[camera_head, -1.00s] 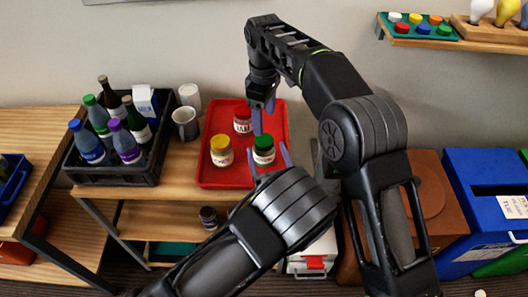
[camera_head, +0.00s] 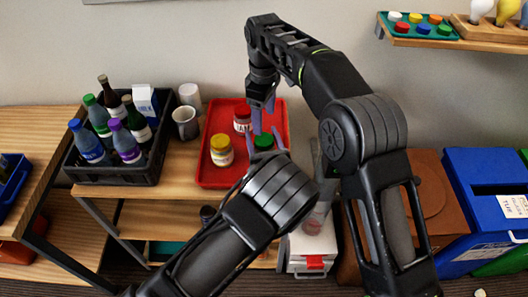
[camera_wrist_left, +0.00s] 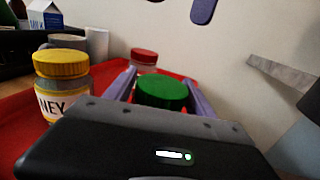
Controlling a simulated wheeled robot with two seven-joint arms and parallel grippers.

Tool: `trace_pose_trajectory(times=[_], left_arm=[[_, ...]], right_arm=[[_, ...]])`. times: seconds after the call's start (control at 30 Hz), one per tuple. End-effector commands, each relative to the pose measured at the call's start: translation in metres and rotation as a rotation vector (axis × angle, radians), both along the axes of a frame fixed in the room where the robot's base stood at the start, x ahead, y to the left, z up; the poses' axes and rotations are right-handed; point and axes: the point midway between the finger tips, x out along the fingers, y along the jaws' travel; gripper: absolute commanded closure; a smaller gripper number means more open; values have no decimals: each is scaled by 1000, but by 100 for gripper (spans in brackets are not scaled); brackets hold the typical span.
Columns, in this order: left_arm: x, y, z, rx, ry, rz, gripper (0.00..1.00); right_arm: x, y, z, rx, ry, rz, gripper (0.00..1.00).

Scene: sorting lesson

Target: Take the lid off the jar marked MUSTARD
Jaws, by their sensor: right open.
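A jar with a green lid (camera_head: 263,142) stands at the right of the red tray (camera_head: 215,181); its label is hidden now. My left gripper (camera_head: 263,134) is open, its purple fingers on either side of this jar. In the left wrist view the green lid (camera_wrist_left: 162,92) lies between the fingers, with a small gap at the left. A yellow-lidded jar (camera_head: 221,150) stands to its left, label ending in "NEY" (camera_wrist_left: 52,104). A red-lidded jar (camera_head: 242,118) stands behind. My right gripper (camera_head: 264,114) is open and empty, pointing down beside the red-lidded jar.
A black crate (camera_head: 115,174) of bottles and a milk carton (camera_head: 146,103) stands left of the tray. The tray's front left is clear.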

Motion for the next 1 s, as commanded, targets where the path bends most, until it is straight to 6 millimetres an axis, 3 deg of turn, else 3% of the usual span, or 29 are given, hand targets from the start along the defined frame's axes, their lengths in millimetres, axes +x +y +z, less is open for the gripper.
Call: trace_pose_trajectory(times=[0.73,1.0], left_arm=[[0,0,0,0,0,0,99],[0,0,0,0,1,0,100]], right_arm=[[0,0,0,0,0,0,31],[0,0,0,0,0,0,31]])
